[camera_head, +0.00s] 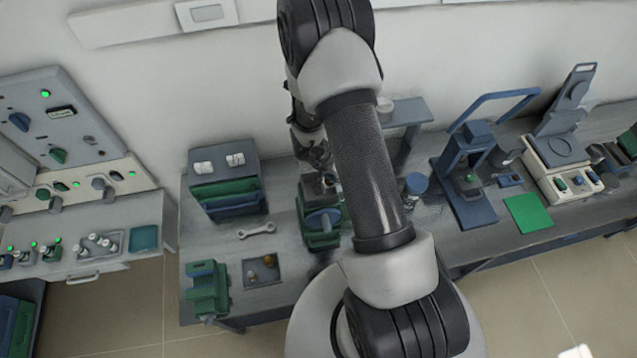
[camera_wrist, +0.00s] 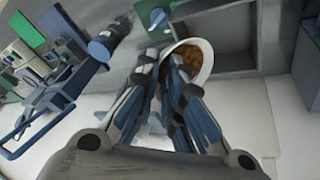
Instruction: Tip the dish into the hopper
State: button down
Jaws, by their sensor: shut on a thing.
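In the wrist view my gripper (camera_wrist: 168,62) is shut on a white round dish (camera_wrist: 206,62) with brown material inside. The fingers cover its near left part. The dish overlaps a grey square-rimmed opening (camera_wrist: 232,72), which looks like the hopper; I cannot tell the height between them. The dish looks tilted relative to the camera, and some brown contents still show in it. In the head view my gripper (camera_head: 316,160) is above a green machine (camera_head: 319,238) with a blue knob; my arm hides part of this area, and the dish is not clear there.
A drawer cabinet (camera_head: 224,180) stands left of the green machine. A blue-lidded jar (camera_head: 416,184) and a blue press (camera_head: 464,190) stand to the right. A wrench (camera_head: 257,230) and a small tray (camera_head: 249,278) lie at the front left. A raised shelf (camera_head: 408,110) is behind.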

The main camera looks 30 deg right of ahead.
dwell(0.3)
jog(key=shift+w+a+r+g+h, duration=0.3)
jog(key=shift+a+g+h, duration=0.15)
jog(key=shift+h, duration=0.25)
jog(key=shift+s, duration=0.1)
jog(key=shift+w+a+r+g+h, duration=0.2)
jog(key=shift+w+a+g+h, duration=0.15)
jog(key=shift+a+h, duration=0.25)
jog(key=shift+d, duration=0.15)
jog(key=shift+s, duration=0.1)
